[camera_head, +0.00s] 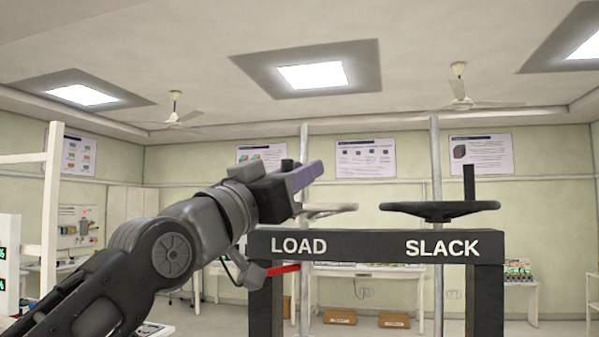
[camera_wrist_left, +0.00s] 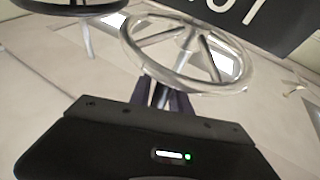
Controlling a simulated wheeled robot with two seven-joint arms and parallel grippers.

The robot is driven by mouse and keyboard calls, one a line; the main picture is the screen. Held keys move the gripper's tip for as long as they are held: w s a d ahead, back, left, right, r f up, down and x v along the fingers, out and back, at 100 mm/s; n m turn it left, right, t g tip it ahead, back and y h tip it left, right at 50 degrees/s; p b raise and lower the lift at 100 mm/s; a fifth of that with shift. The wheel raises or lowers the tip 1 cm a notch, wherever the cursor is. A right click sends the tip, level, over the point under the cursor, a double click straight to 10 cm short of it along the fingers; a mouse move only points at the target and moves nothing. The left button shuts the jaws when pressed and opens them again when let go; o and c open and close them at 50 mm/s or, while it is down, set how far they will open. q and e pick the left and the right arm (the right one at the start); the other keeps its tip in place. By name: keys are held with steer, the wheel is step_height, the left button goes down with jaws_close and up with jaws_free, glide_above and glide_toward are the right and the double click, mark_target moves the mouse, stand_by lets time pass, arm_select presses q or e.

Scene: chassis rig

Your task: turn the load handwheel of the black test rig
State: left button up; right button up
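The black test rig (camera_head: 378,246) stands ahead, its crossbeam lettered LOAD on the left and SLACK on the right. The load handwheel (camera_head: 332,209), pale silver, sits above LOAD, its left part hidden behind my gripper. It shows large in the left wrist view (camera_wrist_left: 222,86), with rim and spokes. My left gripper (camera_head: 312,175) is beside and slightly above this wheel in the head view. In the left wrist view its dark fingers (camera_wrist_left: 163,95) are apart and overlap the near rim; I cannot tell whether they touch it. My right gripper is out of view.
A black handwheel (camera_head: 440,210) is above SLACK, with a dark upright post behind it. A red rod (camera_head: 283,269) sticks out below LOAD. Tables and cardboard boxes (camera_head: 340,317) stand far behind. The air above the crossbeam between the wheels is free.

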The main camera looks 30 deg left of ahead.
arm_select(q)
jaws_close()
stand_by(1.0)
